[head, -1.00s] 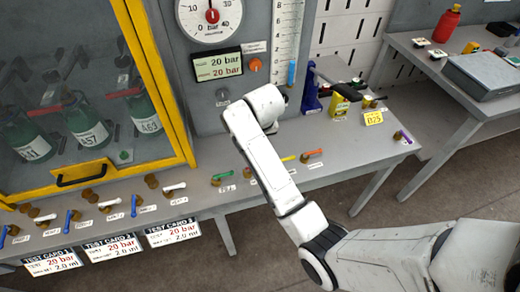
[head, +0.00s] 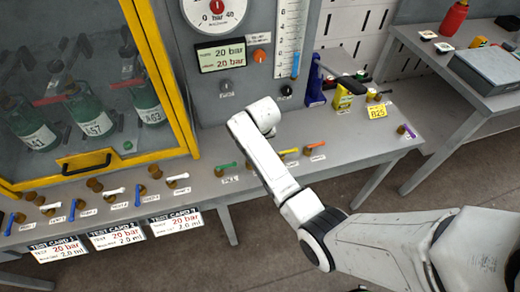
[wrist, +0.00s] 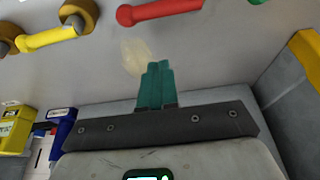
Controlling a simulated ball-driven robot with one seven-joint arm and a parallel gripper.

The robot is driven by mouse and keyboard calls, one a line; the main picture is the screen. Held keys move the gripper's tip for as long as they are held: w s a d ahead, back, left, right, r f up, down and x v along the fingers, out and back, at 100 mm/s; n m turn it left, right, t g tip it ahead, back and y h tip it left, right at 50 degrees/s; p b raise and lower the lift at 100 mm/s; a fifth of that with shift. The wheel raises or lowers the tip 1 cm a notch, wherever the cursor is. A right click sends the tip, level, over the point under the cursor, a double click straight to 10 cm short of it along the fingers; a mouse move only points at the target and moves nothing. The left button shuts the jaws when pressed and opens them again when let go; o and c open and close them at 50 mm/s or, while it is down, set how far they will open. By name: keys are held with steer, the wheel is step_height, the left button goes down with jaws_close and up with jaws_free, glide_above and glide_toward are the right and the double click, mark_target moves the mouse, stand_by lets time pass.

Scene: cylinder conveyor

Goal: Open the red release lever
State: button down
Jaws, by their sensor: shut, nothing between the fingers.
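The red release lever (wrist: 160,10) shows at the top of the wrist view, its left end rounded and its right end cut off by the picture's edge. My gripper (wrist: 157,68) has its teal fingers together with nothing between them. Its fingertips show below the red lever, with a gap in the picture; I cannot tell the true distance. In the head view my arm hides the red lever and the fingers. A yellow lever (wrist: 47,38) on a brass fitting is to the left in the wrist view, and a green lever (wrist: 258,1) shows at the top right.
In the head view the green lever (head: 227,165) and orange lever (head: 315,144) stand along the bench (head: 345,150). A yellow-framed cabinet (head: 162,70) is at left. Test cards (head: 116,236) hang in front.

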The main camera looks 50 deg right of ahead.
steer(key=shift+s+a+f+p, duration=0.2)
steer(key=shift+s+a+p, duration=0.25)
steer(key=shift+s, duration=0.15)
steer(key=shift+s+a+f+p, duration=0.15)
steer(key=shift+s+a+p, duration=0.2)
steer(key=shift+s, duration=0.2)
steer(key=shift+s+a+f, duration=0.2)
steer(key=shift+s+a, duration=0.05)
steer(key=shift+s, duration=0.2)
